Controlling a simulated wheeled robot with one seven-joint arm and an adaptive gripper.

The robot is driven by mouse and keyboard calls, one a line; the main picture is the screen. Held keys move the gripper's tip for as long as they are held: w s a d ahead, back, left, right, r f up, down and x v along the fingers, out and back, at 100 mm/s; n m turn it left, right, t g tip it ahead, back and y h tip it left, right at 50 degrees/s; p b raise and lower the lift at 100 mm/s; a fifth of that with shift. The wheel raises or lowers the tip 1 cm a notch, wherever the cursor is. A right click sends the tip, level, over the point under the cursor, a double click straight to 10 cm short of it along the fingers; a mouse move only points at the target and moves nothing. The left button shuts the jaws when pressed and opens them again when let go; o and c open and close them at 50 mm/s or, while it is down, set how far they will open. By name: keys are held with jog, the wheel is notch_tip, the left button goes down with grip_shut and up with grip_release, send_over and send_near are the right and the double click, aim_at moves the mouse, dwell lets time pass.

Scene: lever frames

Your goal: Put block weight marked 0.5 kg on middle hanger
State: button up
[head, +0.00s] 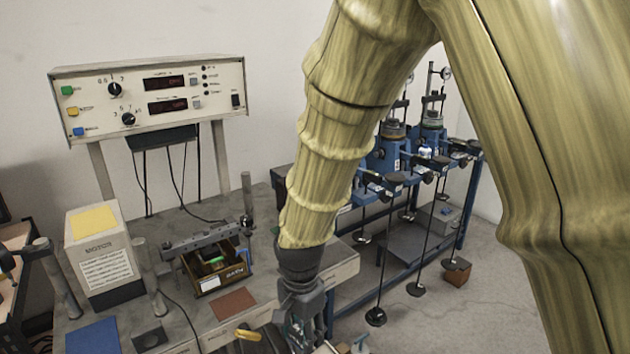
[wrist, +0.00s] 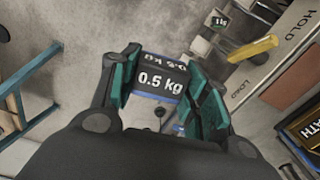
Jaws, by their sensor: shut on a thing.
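My gripper (head: 300,328) points down at the bottom middle of the head view, over the bench's front right. In the wrist view my gripper (wrist: 162,88) is shut on a block weight (wrist: 160,80) with a dark label reading 0.5 kg. The block sits between the green finger pads; its lower part is hidden. In the head view the block cannot be made out clearly. Blue lever frames (head: 388,153) stand to the right. Long rods with black discs hang from them; the middle front hanger (head: 415,290) lies between a nearer hanger (head: 376,317) and a farther one (head: 457,264).
A control box (head: 150,95) stands on posts at the back of the bench. A motor box (head: 103,255), a parts tray (head: 215,270) and blue and brown pads lie left of my gripper. A brown block (head: 456,277) is beneath the farther hanger. Open floor lies around the hangers.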

jog(key=w+d+f+n, duration=0.2)
jog(key=d+f+n, duration=0.6)
jog(key=d+f, duration=0.9)
jog(key=d, duration=0.3)
jog(key=shift+w+d+f+n, duration=0.15)
jog(key=shift+w+f+n, duration=0.15)
jog(key=shift+n, duration=0.1)
